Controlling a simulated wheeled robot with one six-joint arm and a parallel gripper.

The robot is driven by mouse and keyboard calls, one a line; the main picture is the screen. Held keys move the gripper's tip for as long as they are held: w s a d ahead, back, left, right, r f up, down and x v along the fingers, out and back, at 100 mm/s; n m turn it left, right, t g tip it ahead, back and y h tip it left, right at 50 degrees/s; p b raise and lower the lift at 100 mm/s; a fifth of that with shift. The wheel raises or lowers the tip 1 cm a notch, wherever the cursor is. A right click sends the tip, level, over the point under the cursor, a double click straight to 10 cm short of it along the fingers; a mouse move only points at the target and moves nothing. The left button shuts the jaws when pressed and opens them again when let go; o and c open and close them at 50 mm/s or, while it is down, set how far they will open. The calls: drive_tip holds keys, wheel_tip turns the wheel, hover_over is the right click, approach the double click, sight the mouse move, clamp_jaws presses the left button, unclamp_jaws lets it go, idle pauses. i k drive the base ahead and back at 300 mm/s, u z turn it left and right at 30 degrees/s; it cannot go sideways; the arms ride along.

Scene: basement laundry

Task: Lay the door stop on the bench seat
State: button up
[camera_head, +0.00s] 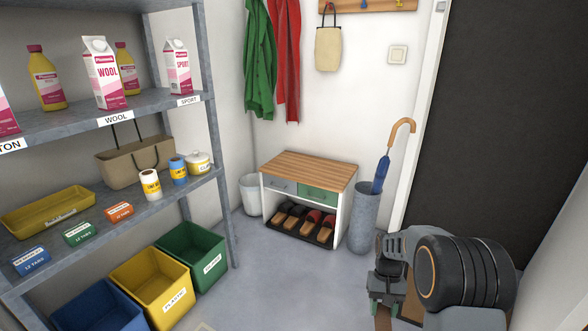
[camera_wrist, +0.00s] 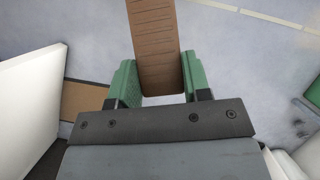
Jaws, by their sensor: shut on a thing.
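The door stop (camera_wrist: 154,42) is a brown, ribbed, wedge-like piece in the wrist view. My gripper (camera_wrist: 157,82) is shut on it, with a green pad against each side. Its far end runs out of the top of that view. In the head view my gripper (camera_head: 386,290) is at the lower right, partly hidden by my own arm. The bench seat (camera_head: 307,170) is a bare slatted wooden top on a white bench, near the middle of the head view. My gripper is to the right of the bench and nearer the camera, apart from it.
A grey umbrella stand (camera_head: 363,224) with a blue umbrella (camera_head: 382,172) stands at the bench's right side, between bench and gripper. Shoes (camera_head: 304,222) sit below the seat. A white bin (camera_head: 251,195) is left of the bench. Shelving (camera_head: 110,210) fills the left. Middle floor is clear.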

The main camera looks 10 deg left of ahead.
sight(327, 175)
drive_tip(key=u, duration=0.7)
drive_tip(key=i, duration=0.75)
drive_tip(key=u, duration=0.75)
drive_tip(key=i, duration=0.8)
drive_tip(key=z, duration=0.5)
drive_tip(key=i, duration=0.85)
drive_tip(key=z, duration=0.8)
